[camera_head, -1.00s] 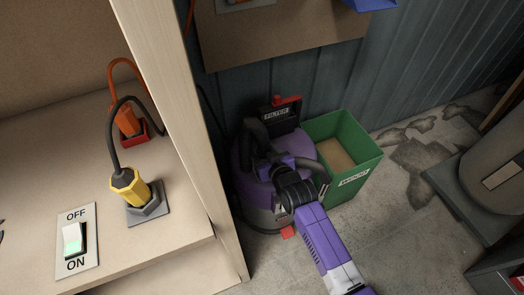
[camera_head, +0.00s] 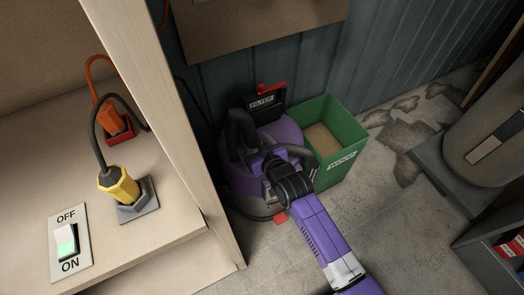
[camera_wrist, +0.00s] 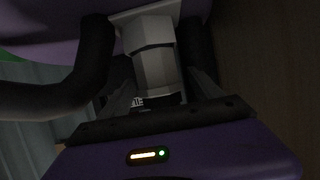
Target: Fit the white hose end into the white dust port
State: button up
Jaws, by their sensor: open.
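In the wrist view, a pale, faceted white hose end (camera_wrist: 153,68) stands between the two dark fingers of my open gripper (camera_wrist: 160,84). Its far end meets a pale square-edged plate, which looks like the white dust port (camera_wrist: 150,13), on a purple body. I cannot tell whether the hose end is fully seated or only against the port. A gap seems to show beside the fingers, but the view is dark. In the head view, my arm reaches to the purple vacuum (camera_head: 288,133) and hides both the hose end and the port.
A thick black hose (camera_wrist: 92,70) curves close on the left in the wrist view. A green bin (camera_head: 346,155) stands right of the vacuum. A wooden bench (camera_head: 165,245) with a yellow plug (camera_head: 117,184), an orange plug (camera_head: 109,118) and a lit switch (camera_head: 66,241) is at left.

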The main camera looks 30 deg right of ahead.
jog(key=p+v, duration=0.1)
jog(key=v, duration=0.8)
jog(key=shift+s, duration=0.1)
jog(key=s+f+v, duration=0.1)
jog(key=f+v, duration=0.1)
jog(key=v, duration=0.8)
jog(key=s+f+v, duration=0.1)
jog(key=f+v, duration=0.1)
jog(key=v, duration=0.8)
jog(key=s+a+r+t, duration=0.1)
jog(key=s+r, duration=1.1)
jog(key=s, duration=0.1)
jog(key=shift+r, duration=0.15)
jog(key=shift+a, duration=0.1)
